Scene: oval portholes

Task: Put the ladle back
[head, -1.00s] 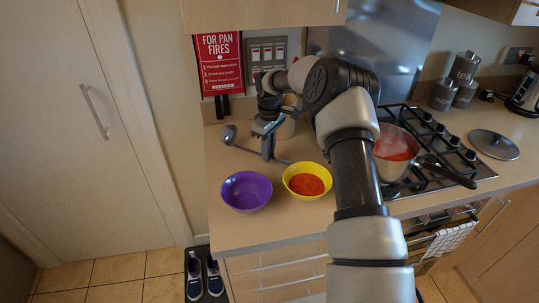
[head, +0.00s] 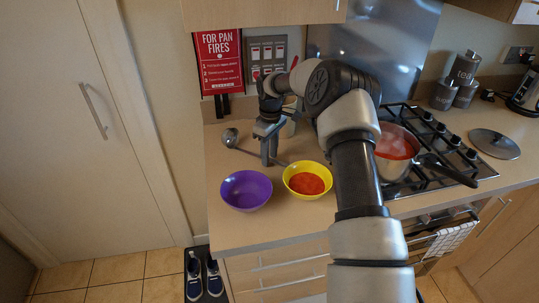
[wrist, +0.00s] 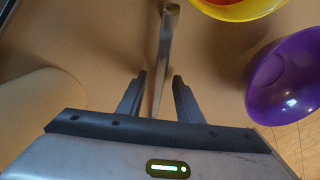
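The ladle (head: 231,138) lies on the counter behind the bowls, its bowl end at the left and its handle running right towards the yellow bowl. My gripper (head: 269,162) points down over the handle. In the wrist view my gripper (wrist: 160,85) is open, with the ladle's handle (wrist: 165,50) passing between its two fingers, apart from both. The ladle's bowl end is out of the wrist view. A saucepan of red soup (head: 396,150) stands on the hob at the right.
A purple bowl (head: 246,190), empty, and a yellow bowl (head: 306,181) with red soup stand near the counter's front. They also show in the wrist view, purple (wrist: 285,75) and yellow (wrist: 240,8). A lid (head: 494,144) lies right of the hob (head: 425,190).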

